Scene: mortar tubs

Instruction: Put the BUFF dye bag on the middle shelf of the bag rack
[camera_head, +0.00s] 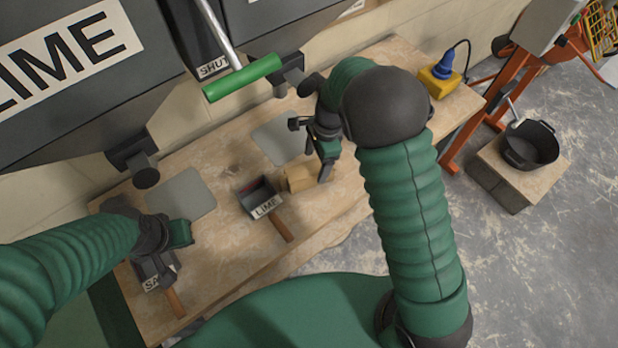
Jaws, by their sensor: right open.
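A small tan bag or block (299,179) lies on the wooden bench; I cannot read a label on it, so I cannot tell whether it is the BUFF dye bag. My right gripper (325,160) is open at the right end of this tan item; I cannot tell whether it touches it. My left gripper (168,250) is low at the bench's left end, over a dark scoop marked "SA" (155,277). Its jaws are hidden or too dark to judge. I cannot make out a bag rack in this view.
A scoop marked LIME (262,199) lies on the bench (215,255) left of the tan item. Grey hoppers (60,90) with a green handle (242,78) overhang the back. A yellow box with a blue plug (440,80) sits far right. A black tub (529,146) stands beyond.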

